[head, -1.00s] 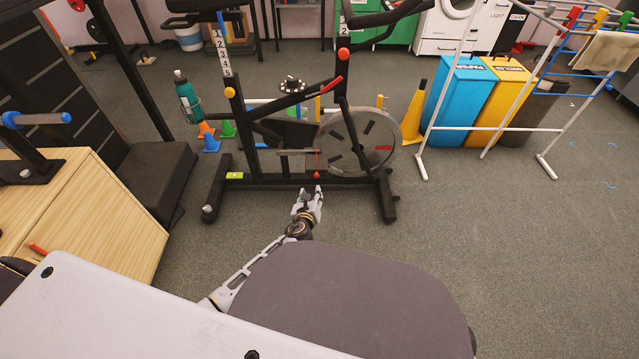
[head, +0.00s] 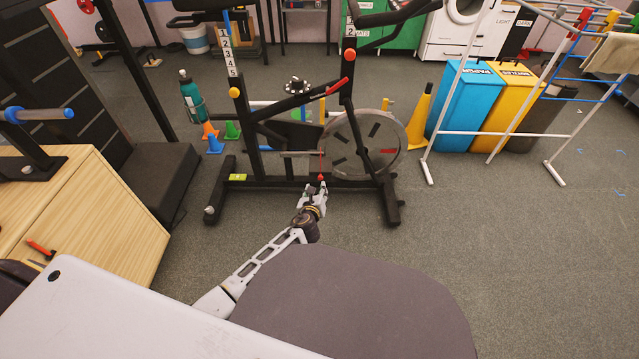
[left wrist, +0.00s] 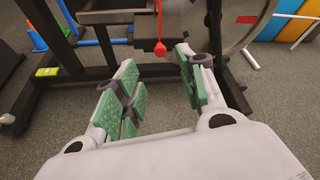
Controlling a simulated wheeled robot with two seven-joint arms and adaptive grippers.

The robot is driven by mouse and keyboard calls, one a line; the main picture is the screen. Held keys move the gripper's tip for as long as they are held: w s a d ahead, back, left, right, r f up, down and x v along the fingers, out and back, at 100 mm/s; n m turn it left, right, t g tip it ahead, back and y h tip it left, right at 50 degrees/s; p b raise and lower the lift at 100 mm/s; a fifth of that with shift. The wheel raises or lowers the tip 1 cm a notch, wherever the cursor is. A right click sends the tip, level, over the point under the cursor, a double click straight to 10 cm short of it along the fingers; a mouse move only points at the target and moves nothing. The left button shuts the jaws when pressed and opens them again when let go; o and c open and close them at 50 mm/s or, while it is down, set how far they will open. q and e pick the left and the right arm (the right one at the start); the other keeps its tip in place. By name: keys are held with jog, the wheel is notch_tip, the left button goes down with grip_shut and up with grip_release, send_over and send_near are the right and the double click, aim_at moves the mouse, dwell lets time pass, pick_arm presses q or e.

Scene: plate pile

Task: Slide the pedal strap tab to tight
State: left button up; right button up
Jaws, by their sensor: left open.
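The exercise bike (head: 300,150) stands on the floor ahead of me. A thin red strap hangs at its pedal, with a round red tab (head: 321,178) at the lower end. The tab also shows in the left wrist view (left wrist: 160,49), in front of the dark pedal (left wrist: 145,32). My left gripper (head: 315,188) is just below the tab in the head view. In the left wrist view its green-padded fingers (left wrist: 157,66) are apart, with the tab beyond the gap between their tips. Nothing is between the pads. My right gripper is not in view.
The bike's flywheel (head: 362,145) is right of the strap, and its black base bar lies behind my gripper. Small cones (head: 215,144) and a green bottle (head: 190,98) are left. A white rack (head: 500,134) and bins stand right. Floor in front is clear.

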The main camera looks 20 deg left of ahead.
aim_at(320, 179)
pick_arm(q)
jog(key=shift+b+x, duration=2.1)
jog(key=shift+x, duration=2.15)
jog(key=shift+w+f, duration=0.1)
jog(key=shift+w, duration=0.15)
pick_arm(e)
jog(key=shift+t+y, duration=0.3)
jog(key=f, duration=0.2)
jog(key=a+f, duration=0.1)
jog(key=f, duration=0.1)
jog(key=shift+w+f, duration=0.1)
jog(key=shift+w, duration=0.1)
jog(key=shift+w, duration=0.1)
pick_arm(q)
jog(key=c, duration=0.7)
grip_shut()
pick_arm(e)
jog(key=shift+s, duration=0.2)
